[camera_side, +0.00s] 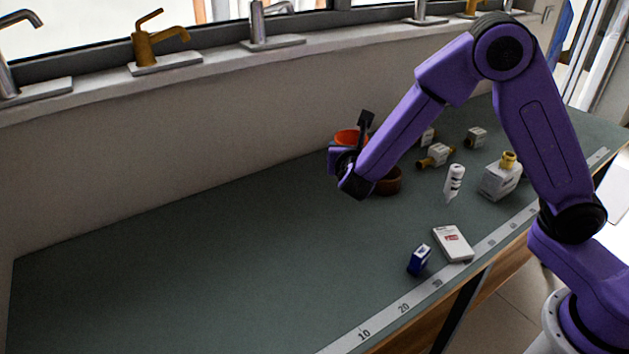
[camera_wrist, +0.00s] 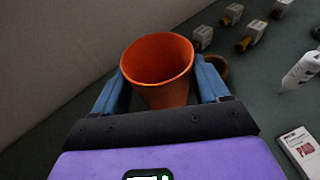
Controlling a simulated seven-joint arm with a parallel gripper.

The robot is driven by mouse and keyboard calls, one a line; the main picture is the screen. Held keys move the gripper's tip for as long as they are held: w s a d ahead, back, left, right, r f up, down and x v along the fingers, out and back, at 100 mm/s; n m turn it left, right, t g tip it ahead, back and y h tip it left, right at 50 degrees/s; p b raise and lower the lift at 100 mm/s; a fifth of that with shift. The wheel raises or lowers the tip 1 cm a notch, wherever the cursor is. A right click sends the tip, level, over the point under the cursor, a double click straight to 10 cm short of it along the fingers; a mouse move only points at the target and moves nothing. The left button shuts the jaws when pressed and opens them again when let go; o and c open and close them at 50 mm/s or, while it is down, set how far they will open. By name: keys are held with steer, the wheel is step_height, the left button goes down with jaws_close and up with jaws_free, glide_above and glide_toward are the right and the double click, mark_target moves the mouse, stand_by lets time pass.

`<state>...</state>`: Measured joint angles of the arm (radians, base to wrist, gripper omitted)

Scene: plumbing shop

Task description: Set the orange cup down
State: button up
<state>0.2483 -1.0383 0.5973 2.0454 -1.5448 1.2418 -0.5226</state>
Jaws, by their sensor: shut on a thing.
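The orange cup (camera_wrist: 158,62) is upright between the two blue fingers of my gripper (camera_wrist: 160,92) in the wrist view, and the fingers are shut on its sides. Its open mouth shows and looks empty. In the side view the orange cup (camera_side: 347,137) is mostly hidden behind my gripper (camera_side: 345,158), near the wall side of the bench. I cannot tell whether the cup's base touches the bench (camera_side: 200,260).
A brown bowl-like thing (camera_side: 388,181) is close behind my gripper. The bench's left half is clear.

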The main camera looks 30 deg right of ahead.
steer(key=shift+w+a+f, duration=0.35)
steer(key=shift+w+f, duration=1.55)
steer(key=shift+f, duration=0.1)
steer(key=shift+w+a+f, duration=0.3)
steer(key=shift+w+f, duration=1.55)
steer(key=shift+f, duration=0.1)
steer(key=shift+w+a+f, duration=0.35)
steer(key=shift+w+f, duration=1.55)
steer(key=shift+f, duration=0.1)
steer(key=shift+f, duration=0.1)
steer(key=o, duration=1)
steer(key=shift+o, duration=0.2)
steer(key=shift+s+a, duration=0.1)
steer(key=v, duration=1.2)
